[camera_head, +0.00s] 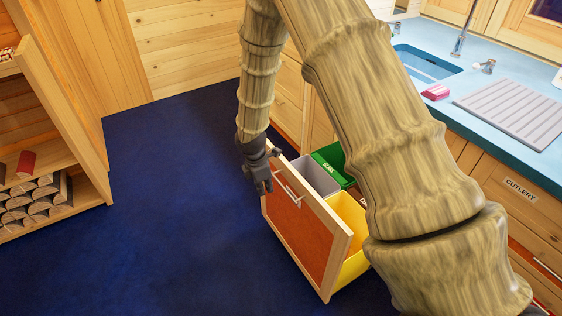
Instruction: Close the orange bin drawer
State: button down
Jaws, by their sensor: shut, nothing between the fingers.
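The orange bin drawer (297,229) stands pulled out from the cabinet under the counter. It has an orange front panel with a pale wood frame and a metal handle. Inside are a grey bin (318,178), a yellow bin (349,216) and a green bin (331,160) marked GLASS. My gripper (264,190) is shut and empty. In the picture it overlaps the upper left corner of the drawer front, near the handle. I cannot tell whether it touches the drawer. My arm hides part of the drawer's right side and the cabinet behind it.
A wooden shelf (88,175) with stacked logs (33,203) stands at the left. The blue floor (165,215) between it and the drawer is clear. The blue counter (470,110) with a sink (425,65) runs along the right, above a drawer marked CUTLERY (520,190).

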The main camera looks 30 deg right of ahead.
jog(key=n+h+p, duration=0.1)
jog(key=n, duration=0.1)
send_near(279, 181)
jog(key=p+x, duration=0.2)
jog(key=x, duration=0.4)
jog(key=shift+f, duration=0.15)
jog(key=shift+w+d, duration=0.1)
jog(key=shift+d, duration=0.8)
jog(key=shift+d, duration=0.1)
